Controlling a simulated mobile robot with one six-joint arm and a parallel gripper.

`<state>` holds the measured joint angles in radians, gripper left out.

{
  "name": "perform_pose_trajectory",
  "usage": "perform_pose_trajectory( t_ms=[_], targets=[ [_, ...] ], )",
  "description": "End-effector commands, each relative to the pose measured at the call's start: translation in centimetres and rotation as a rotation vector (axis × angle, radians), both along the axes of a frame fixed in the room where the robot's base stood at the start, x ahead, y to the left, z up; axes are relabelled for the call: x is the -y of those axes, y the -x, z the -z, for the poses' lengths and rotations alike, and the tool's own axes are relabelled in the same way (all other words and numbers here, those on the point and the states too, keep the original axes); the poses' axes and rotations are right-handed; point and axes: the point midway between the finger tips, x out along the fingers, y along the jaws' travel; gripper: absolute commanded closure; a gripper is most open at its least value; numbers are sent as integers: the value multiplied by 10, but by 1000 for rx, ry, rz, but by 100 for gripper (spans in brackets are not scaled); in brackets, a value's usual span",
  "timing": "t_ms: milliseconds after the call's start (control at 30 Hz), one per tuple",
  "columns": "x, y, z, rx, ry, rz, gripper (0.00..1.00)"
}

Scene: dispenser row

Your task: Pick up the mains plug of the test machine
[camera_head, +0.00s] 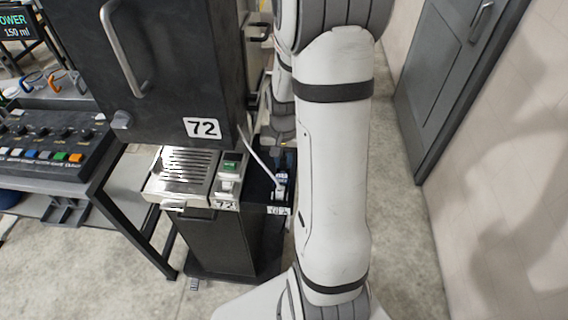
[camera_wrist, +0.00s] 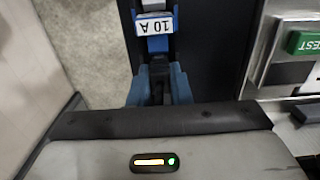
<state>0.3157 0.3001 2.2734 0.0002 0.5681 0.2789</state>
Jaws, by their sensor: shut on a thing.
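The mains plug, with a white label reading 10 A (camera_wrist: 157,24), is at the top of the wrist view. The blue fingers of my gripper (camera_wrist: 157,44) are shut on it, and they hide part of its body. I cannot tell whether the plug touches the tray.
A dark cabinet marked 72 (camera_head: 160,70) hangs over the machine. A green TEST button (camera_wrist: 306,43) is right of my gripper in the wrist view. A control panel (camera_head: 50,140) stands on the left. Floor is open on the right, before a grey door (camera_head: 450,70).

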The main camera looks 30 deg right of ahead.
Motion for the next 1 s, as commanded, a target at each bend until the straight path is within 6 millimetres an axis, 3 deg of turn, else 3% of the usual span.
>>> perform_pose_trajectory(
  t_ms=[267,367,700,1000],
  targets=[
    [0,0,-4,2,1,-1,100],
    [0,-1,-15,5,2,-1,100],
    [0,-1,-80,6,3,-1,100],
    [-1,0,-100,0,0,-1,100]
  ],
)
